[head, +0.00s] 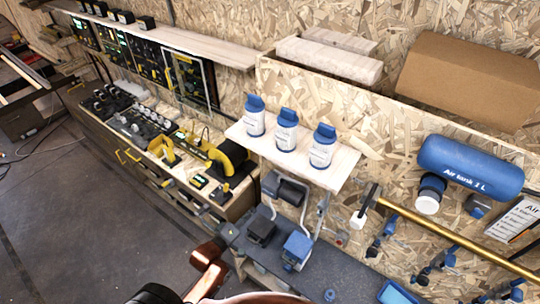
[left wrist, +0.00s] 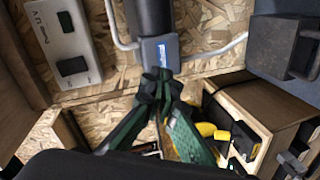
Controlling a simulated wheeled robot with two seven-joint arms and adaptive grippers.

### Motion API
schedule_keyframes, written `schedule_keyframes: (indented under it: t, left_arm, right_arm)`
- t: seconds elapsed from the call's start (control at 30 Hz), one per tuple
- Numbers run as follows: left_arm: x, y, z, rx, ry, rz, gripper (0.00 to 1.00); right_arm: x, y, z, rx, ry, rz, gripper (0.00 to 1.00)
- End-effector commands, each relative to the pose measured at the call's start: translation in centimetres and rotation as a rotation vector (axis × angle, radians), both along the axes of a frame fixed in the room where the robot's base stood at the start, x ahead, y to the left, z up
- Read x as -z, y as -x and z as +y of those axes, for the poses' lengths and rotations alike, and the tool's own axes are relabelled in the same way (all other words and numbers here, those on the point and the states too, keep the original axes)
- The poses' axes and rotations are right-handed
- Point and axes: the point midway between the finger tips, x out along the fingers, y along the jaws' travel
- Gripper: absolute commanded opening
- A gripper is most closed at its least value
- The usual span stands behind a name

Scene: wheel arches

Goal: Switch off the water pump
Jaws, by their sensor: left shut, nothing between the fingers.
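My left gripper (left wrist: 160,78) is shut and empty, its green fingers together in the left wrist view. Its tips overlap the lower edge of a small blue-grey labelled block (left wrist: 160,50) under a dark cylinder (left wrist: 150,16) with metal pipes; I cannot tell whether they touch. This may be the water pump, but its label is unreadable. A grey panel (left wrist: 88,42) marked "Power", with two dark rocker switches, is to the left. In the head view a dark piped unit (head: 291,190) hangs below the bottle shelf. My right gripper is not in view.
Three blue-capped bottles (head: 287,137) stand on a small shelf (head: 335,165). A black box (head: 262,229) and a blue box (head: 297,247) sit on the dark bench. A brass pipe (head: 450,232) and a blue air tank (head: 470,168) are on the right.

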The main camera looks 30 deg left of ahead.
Motion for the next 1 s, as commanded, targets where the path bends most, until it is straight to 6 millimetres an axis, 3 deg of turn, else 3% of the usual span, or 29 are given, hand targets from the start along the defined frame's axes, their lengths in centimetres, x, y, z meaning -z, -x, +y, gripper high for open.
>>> schedule_keyframes:
  t: [0.03, 0.1, 0.2, 0.27, 0.37, 0.73, 1.0]
  left_arm:
    - [-4.2, -0.5, 0.1, -0.006, 0.093, -0.084, 0.00]
    - [-8.4, -0.8, 0.2, -0.007, 0.218, -0.181, 0.00]
    - [-12.4, -0.8, 0.3, 0.002, 0.341, -0.273, 0.00]
    - [-13.7, -0.7, 0.3, 0.009, 0.385, -0.302, 0.00]
    - [-14.5, -0.6, 0.3, 0.014, 0.418, -0.323, 0.00]
    - [-14.6, -1.1, 0.3, 0.014, 0.418, -0.323, 0.00]
    - [-15.4, -5.2, -0.1, 0.014, 0.417, -0.325, 0.00]
  right_arm:
    - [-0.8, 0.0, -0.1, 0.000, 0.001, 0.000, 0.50]
    - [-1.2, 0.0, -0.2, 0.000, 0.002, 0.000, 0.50]
    - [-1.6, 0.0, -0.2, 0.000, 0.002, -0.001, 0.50]
    - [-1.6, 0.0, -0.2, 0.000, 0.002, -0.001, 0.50]
    - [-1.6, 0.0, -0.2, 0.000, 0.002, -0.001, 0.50]
    - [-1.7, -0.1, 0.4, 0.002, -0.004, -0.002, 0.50]
    - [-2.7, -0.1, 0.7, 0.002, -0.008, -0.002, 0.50]
